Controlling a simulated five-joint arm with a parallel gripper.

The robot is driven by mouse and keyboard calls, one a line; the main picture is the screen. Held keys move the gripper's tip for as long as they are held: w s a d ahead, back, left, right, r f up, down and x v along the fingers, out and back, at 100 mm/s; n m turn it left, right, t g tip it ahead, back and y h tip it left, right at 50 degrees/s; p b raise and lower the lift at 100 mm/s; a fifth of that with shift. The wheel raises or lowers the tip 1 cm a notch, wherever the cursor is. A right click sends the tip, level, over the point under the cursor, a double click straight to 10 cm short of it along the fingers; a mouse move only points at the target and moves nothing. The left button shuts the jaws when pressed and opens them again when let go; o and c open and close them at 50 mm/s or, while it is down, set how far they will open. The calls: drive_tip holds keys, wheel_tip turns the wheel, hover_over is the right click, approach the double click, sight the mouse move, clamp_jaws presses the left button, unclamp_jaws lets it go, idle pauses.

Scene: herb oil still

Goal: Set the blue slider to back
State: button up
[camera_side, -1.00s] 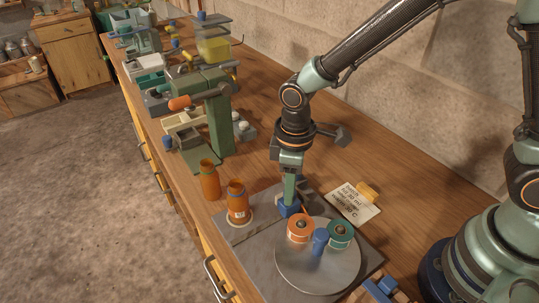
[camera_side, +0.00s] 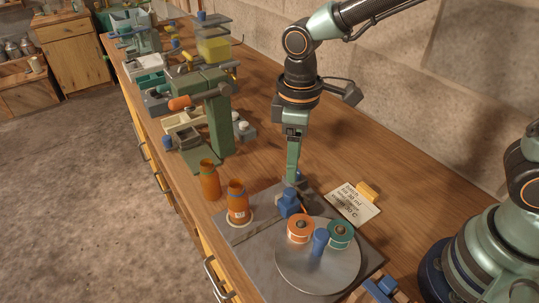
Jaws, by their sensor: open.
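The blue slider (camera_side: 288,205) is a small block with a raised knob. It sits on the grey base plate (camera_side: 262,262), at the upper-right end of a dark groove that runs down and left towards the brown bottles. My gripper (camera_side: 292,181) points down just above and behind the slider's knob. It is open and holds nothing; its fingers overlap in this view, so the gap between them is hard to see. Whether a fingertip touches the knob cannot be told.
A round grey disc (camera_side: 290,272) in front carries an orange spool (camera_side: 300,229), a teal spool (camera_side: 340,234) and a blue peg (camera_side: 320,241). Two brown bottles (camera_side: 237,201) stand left. A written card (camera_side: 352,203) lies right. A green stand (camera_side: 220,122) rises behind.

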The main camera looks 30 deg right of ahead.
drive_tip(key=shift+r, duration=2.15)
drive_tip(key=s+d+r+m+t, duration=0.2)
drive_tip(key=d+r+m, duration=0.1)
drive_tip(key=d, duration=0.5)
drive_tip(key=s+d+r+m+t, duration=0.2)
drive_tip(key=d+m, duration=0.4)
drive_tip(key=d, duration=0.3)
drive_tip(key=shift+s+r+t, duration=0.35)
drive_tip(key=shift+r+t, duration=0.15)
drive_tip(key=shift+t, duration=0.3)
